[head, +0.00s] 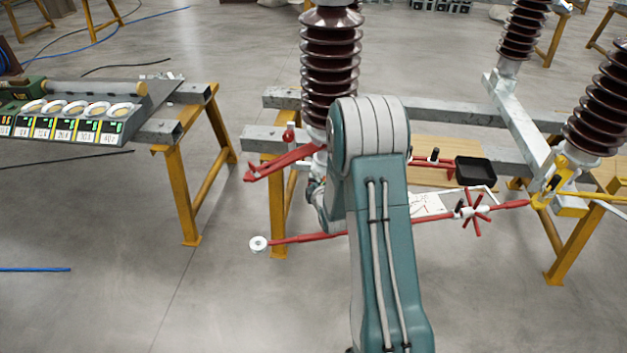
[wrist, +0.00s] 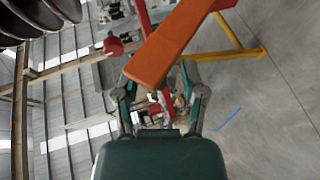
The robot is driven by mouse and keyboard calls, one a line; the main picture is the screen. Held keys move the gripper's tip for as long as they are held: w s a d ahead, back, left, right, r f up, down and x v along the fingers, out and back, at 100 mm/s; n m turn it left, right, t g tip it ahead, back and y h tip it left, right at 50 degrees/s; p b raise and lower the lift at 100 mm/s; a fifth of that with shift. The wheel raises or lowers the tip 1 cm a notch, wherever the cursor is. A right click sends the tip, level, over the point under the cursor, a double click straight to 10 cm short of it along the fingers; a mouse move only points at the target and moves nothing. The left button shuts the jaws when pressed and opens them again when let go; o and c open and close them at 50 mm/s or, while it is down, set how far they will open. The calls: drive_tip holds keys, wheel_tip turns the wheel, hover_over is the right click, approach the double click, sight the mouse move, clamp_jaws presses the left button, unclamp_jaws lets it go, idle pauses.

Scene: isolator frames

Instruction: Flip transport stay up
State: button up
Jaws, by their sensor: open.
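The transport stay is most likely the red flat bar (head: 285,163) at the foot of the middle brown insulator in the head view. It slants down to the left, and its right end is hidden near my arm. In the wrist view a flat orange-red bar (wrist: 178,42) runs from the top right down to the space at my fingertips. My gripper (wrist: 163,88) is open, with one finger on each side of the bar's lower end. I cannot tell whether either finger touches it. In the head view my gripper is mostly hidden behind my teal arm.
A long red rod with a white disc (head: 258,244) passes behind my arm. A black tray (head: 475,170) and a wooden board (head: 440,150) lie on the grey frame. A bench with meters (head: 65,125) stands left.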

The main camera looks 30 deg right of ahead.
drive_tip(key=shift+w+f, duration=0.1)
drive_tip(key=shift+w, duration=0.2)
clamp_jaws()
drive_tip(key=shift+d, duration=0.1)
drive_tip(key=w+d+r+m+g+y, duration=0.1)
drive_tip(key=w+d+r+g, duration=0.1)
drive_tip(key=w, duration=0.4)
drive_tip(key=shift+d+r+g, duration=0.3)
drive_tip(key=shift+d+g, duration=0.2)
drive_tip(key=shift+d, duration=0.6)
drive_tip(key=shift+w, duration=0.15)
